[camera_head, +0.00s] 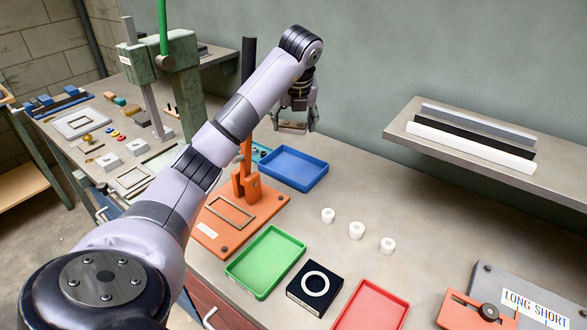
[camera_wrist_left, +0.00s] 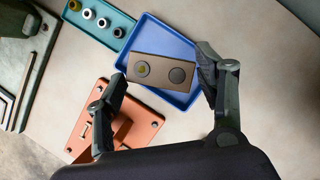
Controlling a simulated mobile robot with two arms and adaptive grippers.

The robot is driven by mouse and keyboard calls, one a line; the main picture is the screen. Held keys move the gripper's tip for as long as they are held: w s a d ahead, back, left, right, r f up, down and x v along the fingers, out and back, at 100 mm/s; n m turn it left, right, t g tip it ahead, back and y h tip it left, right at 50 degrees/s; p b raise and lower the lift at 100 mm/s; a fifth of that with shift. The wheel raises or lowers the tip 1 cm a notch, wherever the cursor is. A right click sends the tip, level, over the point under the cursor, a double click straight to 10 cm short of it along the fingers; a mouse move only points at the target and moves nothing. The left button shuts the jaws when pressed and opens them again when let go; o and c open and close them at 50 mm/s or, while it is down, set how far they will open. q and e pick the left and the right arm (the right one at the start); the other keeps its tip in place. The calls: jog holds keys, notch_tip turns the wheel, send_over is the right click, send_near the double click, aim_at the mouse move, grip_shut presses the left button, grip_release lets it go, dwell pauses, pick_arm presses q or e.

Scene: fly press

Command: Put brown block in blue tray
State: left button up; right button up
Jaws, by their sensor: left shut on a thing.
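The brown block (camera_wrist_left: 160,78) is between the fingertips of my left gripper (camera_wrist_left: 163,71) in the left wrist view, its face with two round marks, one yellowish and one dark, toward the camera. In the head view my left gripper (camera_head: 295,124) is shut on the brown block (camera_head: 291,128), raised above the table near the wall. The blue tray (camera_head: 292,168) lies below and looks empty; it also shows behind the block in the left wrist view (camera_wrist_left: 160,40). The block hides part of the tray there. My right gripper is not in view.
An orange press base (camera_head: 250,218) with an upright post stands beside the tray, and a teal holder (camera_wrist_left: 98,22) with small round parts adjoins it. Several white cylinders (camera_head: 356,231), a green tray (camera_head: 265,262) and a red tray (camera_head: 372,308) are nearer. A shelf (camera_head: 480,160) is at right.

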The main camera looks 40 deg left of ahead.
aim_at(293, 169)
pick_arm(q)
notch_tip(293, 169, down, 13)
jog(key=shift+p, duration=0.65)
jog(key=o, duration=1.6)
jog(key=shift+v, duration=6.05)
jog(key=shift+p, duration=0.3)
